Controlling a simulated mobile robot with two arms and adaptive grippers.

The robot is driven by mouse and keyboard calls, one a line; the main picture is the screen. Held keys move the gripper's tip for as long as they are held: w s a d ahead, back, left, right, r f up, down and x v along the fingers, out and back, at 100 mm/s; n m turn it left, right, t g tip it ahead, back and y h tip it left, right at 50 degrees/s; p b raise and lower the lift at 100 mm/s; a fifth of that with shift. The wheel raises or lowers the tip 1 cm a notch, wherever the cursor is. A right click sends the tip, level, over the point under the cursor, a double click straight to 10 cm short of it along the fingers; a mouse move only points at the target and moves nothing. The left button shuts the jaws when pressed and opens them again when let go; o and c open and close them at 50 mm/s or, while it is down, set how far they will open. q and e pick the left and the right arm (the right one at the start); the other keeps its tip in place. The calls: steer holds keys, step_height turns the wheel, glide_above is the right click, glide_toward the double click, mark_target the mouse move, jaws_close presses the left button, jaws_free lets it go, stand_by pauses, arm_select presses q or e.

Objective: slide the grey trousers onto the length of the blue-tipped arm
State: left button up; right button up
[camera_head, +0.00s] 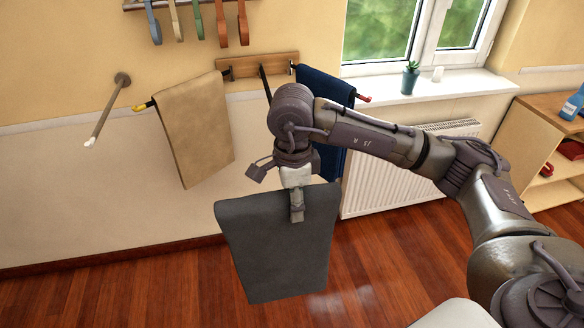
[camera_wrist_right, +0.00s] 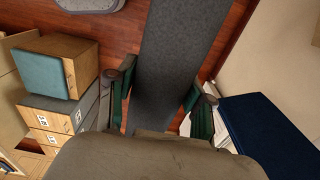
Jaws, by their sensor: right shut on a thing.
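The grey trousers (camera_head: 278,250) hang folded below my right gripper (camera_head: 297,207), in front of the wall and above the floor. My right gripper is shut on their top edge. In the right wrist view the grey trousers (camera_wrist_right: 172,70) run between the two fingers (camera_wrist_right: 160,103). A wooden wall rack (camera_head: 235,68) carries dark arms. The middle dark arm (camera_head: 264,82) is bare where it shows; its front end is hidden behind my right arm, and no blue tip shows. The trousers are apart from it, lower and nearer to me. My left gripper is out of view.
Beige trousers (camera_head: 195,128) hang on the yellow-tipped arm (camera_head: 140,107), left of the middle arm. Navy trousers (camera_head: 325,88) hang on the red-tipped arm (camera_head: 363,99), right. A white-ended rod (camera_head: 105,115) sticks out farther left. A radiator (camera_head: 400,180) stands below the window sill.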

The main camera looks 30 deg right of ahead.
steer(key=w+d+r+m, duration=0.3)
steer(key=w+m, duration=0.3)
steer(key=m, duration=1.2)
steer(key=shift+b, duration=0.45)
steer(key=shift+w+a+r, duration=0.1)
steer(key=shift+w, duration=0.05)
